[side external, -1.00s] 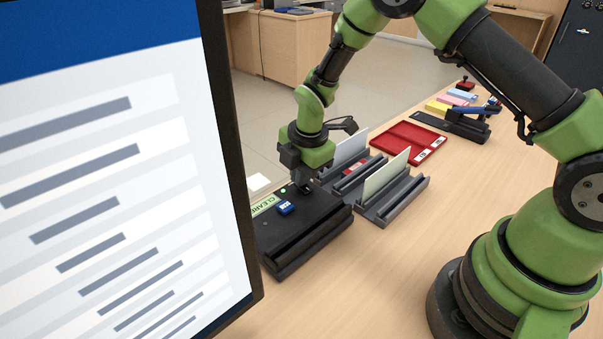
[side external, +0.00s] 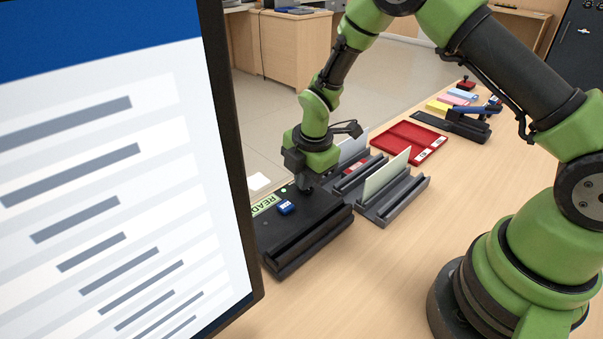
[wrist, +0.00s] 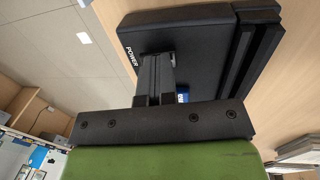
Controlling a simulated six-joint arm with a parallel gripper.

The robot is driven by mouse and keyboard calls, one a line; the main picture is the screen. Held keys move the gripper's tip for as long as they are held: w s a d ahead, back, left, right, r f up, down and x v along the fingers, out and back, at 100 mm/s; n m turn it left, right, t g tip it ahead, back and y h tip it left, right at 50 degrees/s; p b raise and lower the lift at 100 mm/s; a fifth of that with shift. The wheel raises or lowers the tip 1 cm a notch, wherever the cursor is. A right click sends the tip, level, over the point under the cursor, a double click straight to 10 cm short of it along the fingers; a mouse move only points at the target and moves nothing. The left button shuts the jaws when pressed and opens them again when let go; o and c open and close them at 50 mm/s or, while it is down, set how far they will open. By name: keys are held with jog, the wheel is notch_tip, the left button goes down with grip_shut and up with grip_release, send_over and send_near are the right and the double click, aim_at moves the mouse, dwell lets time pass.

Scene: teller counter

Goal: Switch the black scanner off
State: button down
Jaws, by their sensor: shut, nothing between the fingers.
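The black scanner (side external: 325,232) lies on the counter just right of the monitor. Its small display (side external: 265,205) shows text beginning "READ", and a small green light (side external: 283,190) is lit beside it. A blue key (side external: 285,208) sits on its top. My gripper (side external: 304,187) is shut and empty, its tips down at the scanner's top near the far edge. In the wrist view the shut fingertips (wrist: 158,55) are beside the white POWER label (wrist: 131,57) on the scanner (wrist: 195,40). They cover whatever lies under them, so I cannot tell the switch's position or contact.
A large monitor (side external: 110,170) fills the left foreground. Grey slotted holders (side external: 405,195) with upright cards stand right of the scanner. A red tray (side external: 400,142) and a blue-handled stapler-like tool (side external: 470,118) lie farther back. The counter's near middle is clear.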

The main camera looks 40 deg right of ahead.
aim_at(309, 191)
jog(key=shift+s, duration=0.25)
notch_tip(309, 191, up, 14)
jog(key=s, duration=0.2)
jog(key=shift+s, duration=0.15)
jog(key=shift+f, duration=0.1)
dwell(0.4)
jog(key=shift+w+a+r, duration=0.1)
jog(key=shift+w+r, duration=0.1)
jog(key=shift+w, duration=0.6)
jog(key=f, duration=0.4)
jog(key=w+f, duration=0.1)
jog(key=f, duration=0.4)
jog(key=w+f, duration=0.1)
jog(key=f, duration=0.3)
jog(key=shift+w+f, duration=0.1)
jog(key=shift+f, duration=0.3)
